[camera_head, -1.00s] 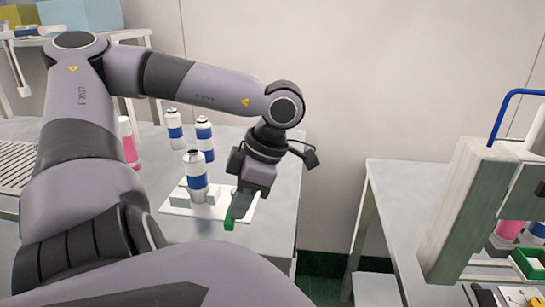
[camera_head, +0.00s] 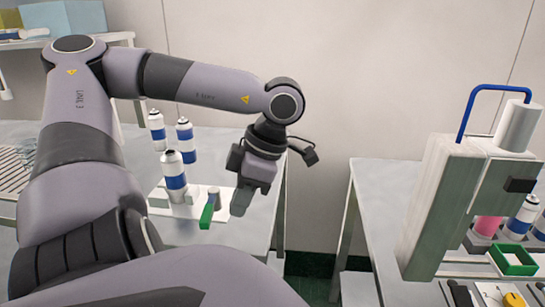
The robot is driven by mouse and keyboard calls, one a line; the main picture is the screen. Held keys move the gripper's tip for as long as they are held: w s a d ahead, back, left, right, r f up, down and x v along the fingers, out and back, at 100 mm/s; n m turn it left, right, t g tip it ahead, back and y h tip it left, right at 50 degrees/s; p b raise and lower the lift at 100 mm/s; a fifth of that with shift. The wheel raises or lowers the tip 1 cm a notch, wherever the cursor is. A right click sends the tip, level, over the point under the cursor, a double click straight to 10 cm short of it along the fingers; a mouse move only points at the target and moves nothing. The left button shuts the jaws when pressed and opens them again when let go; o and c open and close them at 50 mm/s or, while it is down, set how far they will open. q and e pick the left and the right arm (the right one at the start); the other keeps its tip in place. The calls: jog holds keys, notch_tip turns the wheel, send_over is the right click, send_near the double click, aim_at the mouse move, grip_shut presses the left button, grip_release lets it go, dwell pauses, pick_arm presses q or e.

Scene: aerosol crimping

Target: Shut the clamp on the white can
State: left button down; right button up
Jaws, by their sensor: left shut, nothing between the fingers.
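The white can (camera_head: 174,178) with a blue band stands upright in a fixture on a white base plate (camera_head: 228,229) on the left table. The clamp's green handle (camera_head: 208,213) sticks up at the plate's front right of the can. A small grey post shows just behind it. I cannot tell whether the clamp touches the can. My left gripper (camera_head: 241,203) points down to the right of the green handle. Its fingers are shut and empty, and a small gap shows between them and the handle. My right gripper is not in view.
Two more white cans with blue bands, one of them here (camera_head: 185,140), stand behind the fixture. A press with a blue lever (camera_head: 470,100) stands on the right table, near a green square frame (camera_head: 512,261) and a pink can (camera_head: 487,226). A gap separates the tables.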

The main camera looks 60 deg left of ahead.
pick_arm(q)
jog(key=v, duration=0.9)
jog(key=shift+s+r+p, duration=0.2)
jog(key=shift+r+p, duration=0.05)
jog(key=shift+p, duration=0.1)
jog(key=shift+d, duration=0.1)
